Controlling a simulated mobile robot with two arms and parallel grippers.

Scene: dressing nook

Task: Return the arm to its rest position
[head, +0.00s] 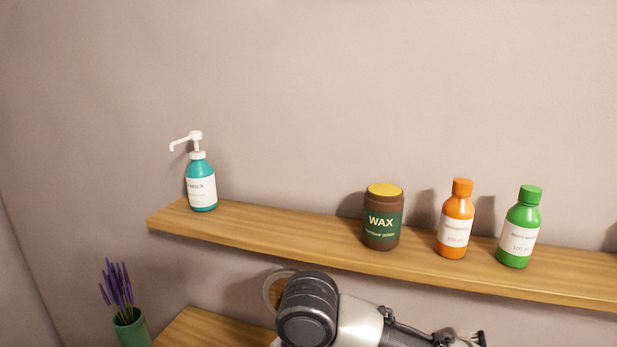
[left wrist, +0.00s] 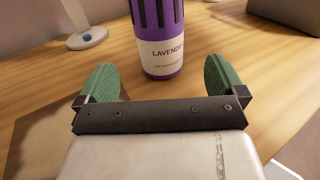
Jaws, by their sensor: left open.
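In the left wrist view my left gripper (left wrist: 160,70) is open, its two green fingertips apart. A purple bottle with a white lavender label (left wrist: 162,45) stands upright on a wooden surface just beyond and between the fingertips. No finger visibly touches it, and its top is cut off by the frame. In the head view an arm of mine, grey and black, crosses the bottom middle below the shelf; its far end is cut by the lower edge. My right gripper is not seen.
A wooden shelf (head: 290,232) holds a teal pump bottle (head: 202,188), a brown wax jar (head: 382,218), an orange bottle (head: 455,222) and a green bottle (head: 520,228). Below are a lower wooden surface (head: 205,330) and a green vase (head: 131,328) with purple stems. The wall above the shelf is bare.

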